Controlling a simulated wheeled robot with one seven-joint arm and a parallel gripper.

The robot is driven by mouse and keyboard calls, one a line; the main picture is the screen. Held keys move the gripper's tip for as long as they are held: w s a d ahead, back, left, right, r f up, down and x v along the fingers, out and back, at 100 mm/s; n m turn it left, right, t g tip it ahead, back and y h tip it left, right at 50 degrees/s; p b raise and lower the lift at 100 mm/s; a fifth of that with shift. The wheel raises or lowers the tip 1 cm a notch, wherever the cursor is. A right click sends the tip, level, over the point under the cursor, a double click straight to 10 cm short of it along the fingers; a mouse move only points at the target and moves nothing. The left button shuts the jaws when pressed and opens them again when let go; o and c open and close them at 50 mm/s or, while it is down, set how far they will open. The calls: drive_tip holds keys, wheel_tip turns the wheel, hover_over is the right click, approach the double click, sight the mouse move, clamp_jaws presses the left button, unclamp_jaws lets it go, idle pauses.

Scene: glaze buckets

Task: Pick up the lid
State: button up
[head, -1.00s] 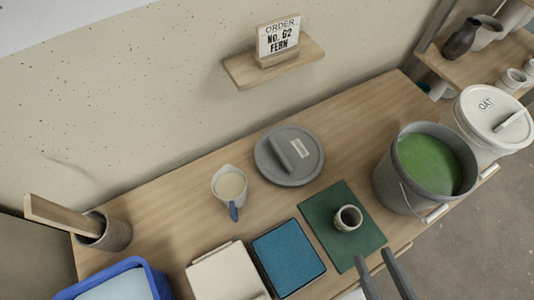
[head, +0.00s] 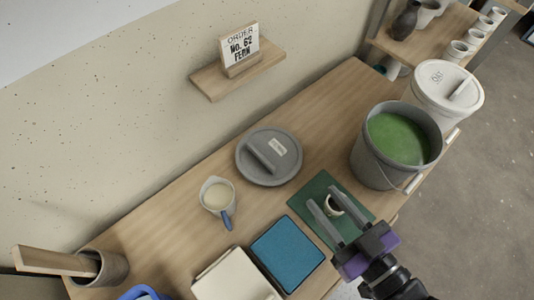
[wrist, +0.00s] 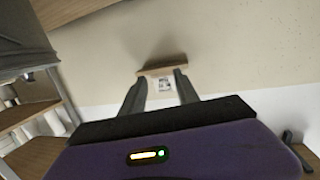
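The grey round lid (head: 268,157) lies flat on the wooden table with its bar handle and a small white label facing up. My gripper (head: 322,202) is at the lower right of the lid, apart from it, above the green mat. Its two fingers are spread with nothing between them that I can see held. The fingers (wrist: 160,95) also show spread in the wrist view, with the wall and order shelf beyond them. The lid is not seen in the wrist view.
A grey bucket of green glaze (head: 366,166) stands right of the lid, and a white lidded bucket (head: 420,98) behind it. A jug (head: 217,195) is left of the lid. A small cup (head: 334,205) stands on the green mat (head: 316,191). A blue tile (head: 287,254) lies in front.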

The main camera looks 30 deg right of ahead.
drive_tip(key=w+d+f+g+p, duration=0.1)
drive_tip(key=w+f+g+p, duration=0.2)
drive_tip(key=w, duration=1.2)
drive_tip(key=w+f+g+p, duration=0.25)
drive_tip(key=w+f, duration=0.35)
drive_tip(key=w, duration=0.8)
drive_tip(key=n+g, duration=0.2)
drive_tip(key=g, duration=0.8)
hover_over(268, 163)
wheel_tip(268, 163, down, 5)
drive_tip(key=shift+w+r, duration=0.1)
drive_tip(key=shift+w, duration=0.05)
drive_tip(key=shift+s+g, duration=0.35)
drive_tip(key=shift+s+f, duration=0.15)
drive_tip(key=shift+f, duration=0.25)
drive_tip(key=f, duration=0.7)
drive_tip(key=shift+w+f+p, duration=0.1)
drive_tip(key=shift+w+p, duration=0.2)
drive_tip(key=shift+p, duration=0.1)
drive_tip(key=shift+c, duration=0.5)
